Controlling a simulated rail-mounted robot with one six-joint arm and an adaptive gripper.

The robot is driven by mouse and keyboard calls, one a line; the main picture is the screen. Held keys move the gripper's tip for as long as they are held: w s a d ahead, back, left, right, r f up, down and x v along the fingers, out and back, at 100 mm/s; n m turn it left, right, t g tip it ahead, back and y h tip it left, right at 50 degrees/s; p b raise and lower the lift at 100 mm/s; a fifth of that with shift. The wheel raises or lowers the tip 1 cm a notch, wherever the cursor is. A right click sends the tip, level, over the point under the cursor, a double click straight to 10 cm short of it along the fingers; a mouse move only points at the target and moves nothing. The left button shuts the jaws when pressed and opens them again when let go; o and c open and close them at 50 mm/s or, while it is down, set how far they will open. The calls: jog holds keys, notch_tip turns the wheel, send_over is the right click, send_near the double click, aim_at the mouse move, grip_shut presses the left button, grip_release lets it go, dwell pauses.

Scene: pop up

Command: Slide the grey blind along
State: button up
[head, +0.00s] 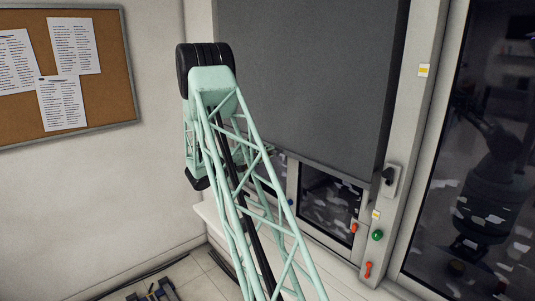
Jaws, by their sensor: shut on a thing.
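The grey blind (315,75) hangs as a large flat dark panel over the window in the head view. Its lower edge slopes across the picture, and a strip of window glass (331,203) shows below it. My mint-green lattice arm crosses in front of the blind's left and lower left part and hides some of its edge. My gripper cannot be made out; it is hidden behind the arm or out of the picture. Whether it touches the blind cannot be seen.
A pale sill (330,263) runs below the window. A post right of the blind carries a black switch (389,177), a green button (377,235) and a red handle (368,269). A dark glass pane (480,150) stands further right. A cork board (105,95) hangs on the left wall.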

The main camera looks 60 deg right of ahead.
jog(key=shift+f, duration=0.1)
dwell(0.3)
notch_tip(320, 180, down, 12)
jog(key=b, duration=1)
jog(key=shift+f, duration=0.25)
jog(key=o, duration=0.9)
dwell(0.8)
jog(key=shift+a, duration=0.15)
jog(key=shift+v, duration=5.95)
jog(key=shift+r, duration=0.1)
